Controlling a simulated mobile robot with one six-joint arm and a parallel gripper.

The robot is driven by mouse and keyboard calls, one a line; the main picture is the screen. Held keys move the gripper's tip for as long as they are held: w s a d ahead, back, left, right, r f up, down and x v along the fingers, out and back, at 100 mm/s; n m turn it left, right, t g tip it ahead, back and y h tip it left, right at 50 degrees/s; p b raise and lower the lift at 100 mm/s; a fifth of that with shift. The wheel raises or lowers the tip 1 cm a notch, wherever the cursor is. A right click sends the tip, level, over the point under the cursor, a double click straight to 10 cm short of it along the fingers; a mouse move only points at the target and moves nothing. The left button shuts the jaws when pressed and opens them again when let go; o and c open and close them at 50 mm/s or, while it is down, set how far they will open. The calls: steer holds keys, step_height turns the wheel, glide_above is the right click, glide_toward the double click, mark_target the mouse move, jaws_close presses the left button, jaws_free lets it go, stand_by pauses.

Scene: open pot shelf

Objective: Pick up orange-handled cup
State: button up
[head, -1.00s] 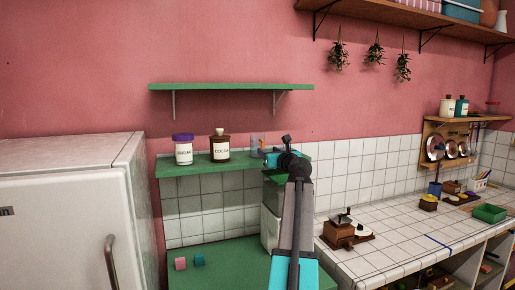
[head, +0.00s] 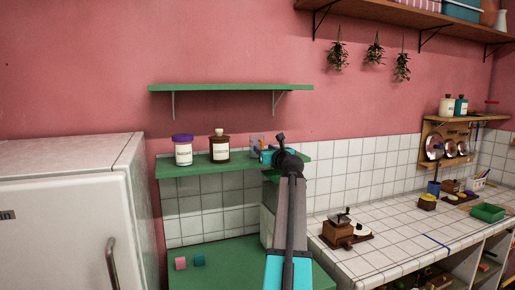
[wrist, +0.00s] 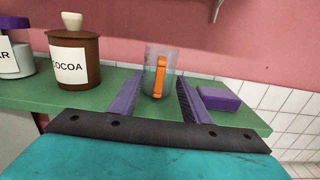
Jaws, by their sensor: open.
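The orange-handled cup (wrist: 151,68) is a clear grey cup standing upright on the green shelf (wrist: 36,92). Its orange handle (wrist: 160,77) faces my gripper. In the head view the cup (head: 255,141) is partly hidden behind my arm. My gripper (wrist: 158,86) is open, with its purple fingers on either side of the cup's lower part in the wrist view. I cannot tell whether the fingers touch it. In the head view my gripper's fingers are mostly hidden by my arm.
A brown cocoa jar (wrist: 75,60) stands left of the cup, with a sugar jar (head: 183,150) further left. A purple block (wrist: 218,97) lies right of the cup. An upper green shelf (head: 230,88) hangs above. A white fridge (head: 70,200) stands at the left.

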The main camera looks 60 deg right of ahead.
mark_target(263, 148)
steer(key=shift+p+x, duration=0.35)
steer(key=shift+x, duration=1.15)
steer(key=shift+a, duration=0.1)
steer(key=shift+r, duration=0.1)
jaws_close()
